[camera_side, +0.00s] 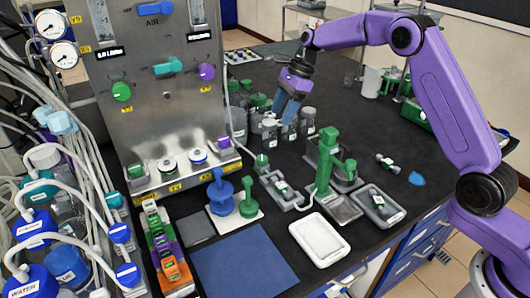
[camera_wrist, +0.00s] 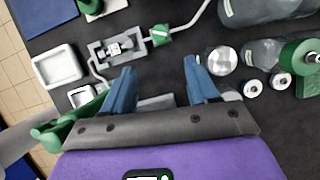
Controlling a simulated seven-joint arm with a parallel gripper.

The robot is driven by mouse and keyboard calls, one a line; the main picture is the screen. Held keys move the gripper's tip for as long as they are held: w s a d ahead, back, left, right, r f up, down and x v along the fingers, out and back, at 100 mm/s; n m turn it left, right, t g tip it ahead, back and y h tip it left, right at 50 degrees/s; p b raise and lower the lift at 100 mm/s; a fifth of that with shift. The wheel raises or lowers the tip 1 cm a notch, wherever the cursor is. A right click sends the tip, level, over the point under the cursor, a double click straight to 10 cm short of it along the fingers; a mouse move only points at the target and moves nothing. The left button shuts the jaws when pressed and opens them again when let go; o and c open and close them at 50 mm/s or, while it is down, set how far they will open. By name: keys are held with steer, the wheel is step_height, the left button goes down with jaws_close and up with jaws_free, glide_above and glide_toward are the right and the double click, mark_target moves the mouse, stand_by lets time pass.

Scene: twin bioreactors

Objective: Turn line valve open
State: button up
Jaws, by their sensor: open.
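A small green valve (camera_wrist: 159,35) sits on a thin pale line in the wrist view, just ahead of my fingertips; it looks like the line valve. It also shows in the side view (camera_side: 262,160), beside a grey fixture. Its handle direction is too small to tell. My gripper (camera_side: 288,116) has blue fingers and points down over the bottles at the back, above and right of the valve. In the wrist view my gripper (camera_wrist: 159,68) is open, with nothing between its fingers and the valve apart from them.
Bottles (camera_side: 307,122) stand close to my gripper. The grey fixture (camera_side: 280,190) and a tall green stand (camera_side: 326,160) are nearby. A steel panel (camera_side: 150,90) with knobs rises at left. A white tray (camera_side: 319,240) and a blue mat (camera_side: 243,265) lie in front.

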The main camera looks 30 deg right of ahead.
mark_target(263, 158)
steer(key=x, duration=1.4)
steer(key=shift+f, duration=0.2)
steer(key=c, duration=1)
